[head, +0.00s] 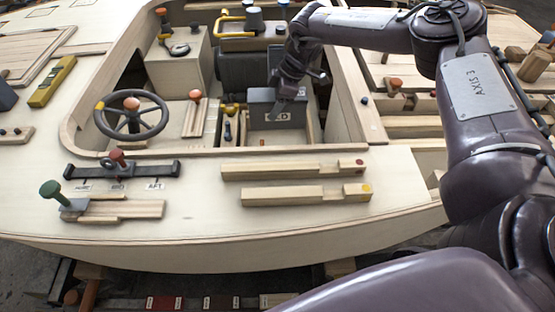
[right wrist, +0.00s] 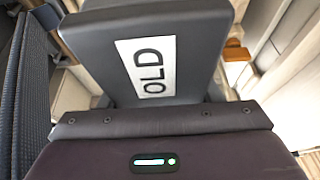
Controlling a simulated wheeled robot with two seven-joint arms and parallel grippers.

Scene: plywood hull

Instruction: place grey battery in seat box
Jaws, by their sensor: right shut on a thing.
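The grey battery (head: 262,108) is a dark grey box with a white label; the label reads OLD in the right wrist view (right wrist: 185,75). My right gripper (head: 283,103) reaches down from above in the cockpit and is shut on the battery. An open pale wooden compartment (head: 262,139) lies just below and in front of the battery; I cannot tell for sure whether it is the seat box. Whether the battery's underside touches anything is hidden. My left gripper is not in view.
The cockpit's raised wooden rim (head: 240,151) surrounds the work area. Two wooden blocks (head: 290,170) (head: 305,195) lie on the front deck.

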